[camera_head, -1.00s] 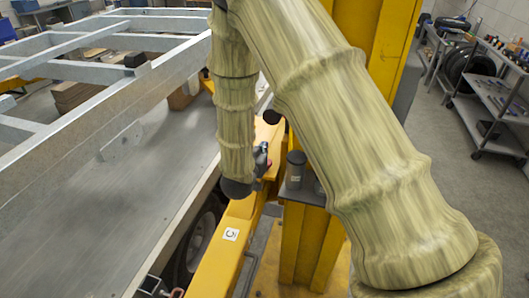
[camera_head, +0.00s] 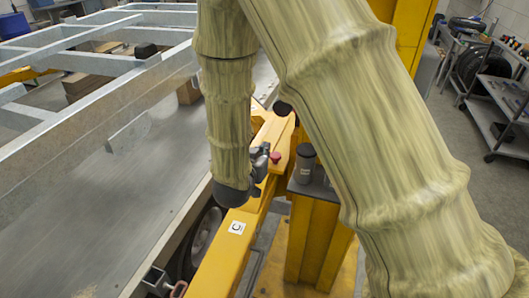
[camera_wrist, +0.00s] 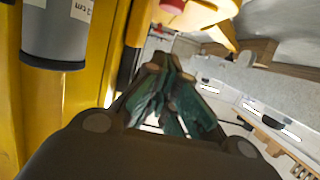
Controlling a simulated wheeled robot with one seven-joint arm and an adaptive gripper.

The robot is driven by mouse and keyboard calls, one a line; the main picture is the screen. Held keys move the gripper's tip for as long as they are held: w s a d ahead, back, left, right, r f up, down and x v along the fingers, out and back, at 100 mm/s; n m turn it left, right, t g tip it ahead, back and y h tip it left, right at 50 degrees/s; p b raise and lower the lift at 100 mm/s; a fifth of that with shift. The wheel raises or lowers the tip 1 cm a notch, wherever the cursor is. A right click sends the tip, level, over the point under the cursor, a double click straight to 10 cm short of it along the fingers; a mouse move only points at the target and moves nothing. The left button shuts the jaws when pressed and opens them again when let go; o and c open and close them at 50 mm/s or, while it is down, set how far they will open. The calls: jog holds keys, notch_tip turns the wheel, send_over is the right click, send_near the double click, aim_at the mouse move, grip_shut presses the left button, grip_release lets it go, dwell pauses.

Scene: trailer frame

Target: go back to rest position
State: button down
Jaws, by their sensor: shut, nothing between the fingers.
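My gripper (camera_wrist: 172,88) is shut and empty in the wrist view, with its dark fingers and greenish pads drawn together. In the head view my gripper (camera_head: 263,158) is small and partly hidden behind my sleeved arm.
A grey cylinder (camera_head: 304,163) stands on the yellow post to the right of my gripper; it also shows in the wrist view (camera_wrist: 55,35). The metal trailer frame (camera_head: 105,140) fills the left. Shelf carts (camera_head: 500,105) stand at the right by open floor.

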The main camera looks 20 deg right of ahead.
jog(key=s+f+n+g+y, duration=0.2)
jog(key=s+f, duration=0.2)
jog(key=f, duration=0.5)
jog(key=s+f+n+g+y+b, duration=0.1)
jog(key=s+f+y, duration=0.1)
jog(key=s+f, duration=0.45)
jog(key=s+f+n+g+y, duration=0.2)
jog(key=s+f, duration=0.1)
jog(key=f, duration=0.7)
jog(key=s+f+g+y, duration=0.1)
jog(key=s+f, duration=0.3)
jog(key=s, duration=0.4)
jog(key=s+f+n+g+y, duration=0.1)
jog(key=s+f+g, duration=0.2)
jog(key=s, duration=0.6)
jog(key=s+f+n+g+y+b, duration=0.1)
jog(key=s+f+g, duration=0.1)
jog(key=s+f, duration=0.5)
jog(key=shift+s+g+y, duration=0.3)
jog(key=shift+s, duration=0.4)
